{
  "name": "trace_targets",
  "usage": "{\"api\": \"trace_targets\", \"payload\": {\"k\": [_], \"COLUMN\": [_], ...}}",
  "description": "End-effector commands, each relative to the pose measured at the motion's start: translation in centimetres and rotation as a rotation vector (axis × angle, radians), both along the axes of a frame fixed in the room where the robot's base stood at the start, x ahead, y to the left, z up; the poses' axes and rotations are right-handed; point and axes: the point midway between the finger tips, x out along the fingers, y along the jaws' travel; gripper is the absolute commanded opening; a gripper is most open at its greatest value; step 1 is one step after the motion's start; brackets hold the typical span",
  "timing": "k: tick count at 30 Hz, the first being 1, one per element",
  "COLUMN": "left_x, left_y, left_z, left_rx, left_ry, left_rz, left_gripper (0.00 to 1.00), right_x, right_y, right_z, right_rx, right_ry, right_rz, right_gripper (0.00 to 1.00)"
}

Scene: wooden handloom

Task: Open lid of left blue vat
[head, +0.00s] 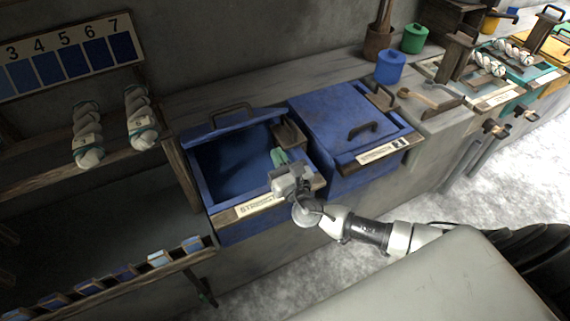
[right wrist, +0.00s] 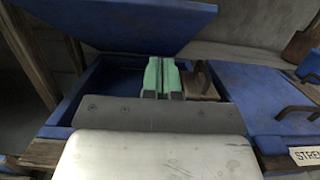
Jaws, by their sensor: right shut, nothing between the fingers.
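The left blue vat (head: 203,188) stands open in the head view, with its dark blue inside showing. Its blue lid (head: 228,130) is raised at the back, with a dark handle (head: 231,112) along its top edge. In the right wrist view the raised lid (right wrist: 120,22) slants over the vat (right wrist: 88,92). My right gripper (head: 279,157) has green fingers and is shut and empty, over the right part of the left vat. The fingers also show in the right wrist view (right wrist: 162,76), below the lid and apart from it. My left gripper is not in view.
A second blue vat with a closed lid (head: 345,115) and handle stands just right. A wooden scoop or block (head: 290,134) sits at the left vat's right side. Blue (head: 390,67) and green (head: 414,38) pots stand behind. A shelf with yarn skeins (head: 86,135) is at left.

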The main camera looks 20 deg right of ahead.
Motion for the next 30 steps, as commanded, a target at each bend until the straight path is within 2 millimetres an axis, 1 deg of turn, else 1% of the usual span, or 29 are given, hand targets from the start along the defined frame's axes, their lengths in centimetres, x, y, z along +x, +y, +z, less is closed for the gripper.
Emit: {"api": "trace_targets", "payload": {"k": [1, 4, 5, 7, 9, 15, 26, 30], "left_x": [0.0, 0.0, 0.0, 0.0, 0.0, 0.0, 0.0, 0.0], "left_y": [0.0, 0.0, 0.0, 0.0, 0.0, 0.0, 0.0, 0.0], "left_z": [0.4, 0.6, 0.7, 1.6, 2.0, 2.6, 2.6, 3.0], "left_rx": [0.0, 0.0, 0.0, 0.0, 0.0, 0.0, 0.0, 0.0], "left_ry": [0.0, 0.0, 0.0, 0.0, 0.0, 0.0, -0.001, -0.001], "left_rz": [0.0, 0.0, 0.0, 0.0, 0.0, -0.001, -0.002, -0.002], "left_gripper": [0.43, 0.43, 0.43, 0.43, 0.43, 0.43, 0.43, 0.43], "right_x": [1.2, 3.3, 3.8, 4.5, 5.1, 5.9, 6.0, 6.1], "right_y": [0.1, 0.2, 0.2, 0.2, 0.2, 0.2, 0.2, 0.2], "right_z": [0.5, 0.8, 0.8, 2.1, 2.8, 3.8, 3.8, 4.1], "right_rx": [0.001, 0.001, 0.001, 0.001, 0.002, 0.002, 0.003, 0.003], "right_ry": [-0.003, -0.002, -0.002, -0.001, 0.0, 0.002, 0.003, 0.007], "right_rz": [0.0, -0.001, -0.002, 0.0, 0.0, 0.0, -0.001, -0.001], "right_gripper": [0.0, 0.0, 0.0, 0.0, 0.0, 0.0, 0.0, 0.0]}}
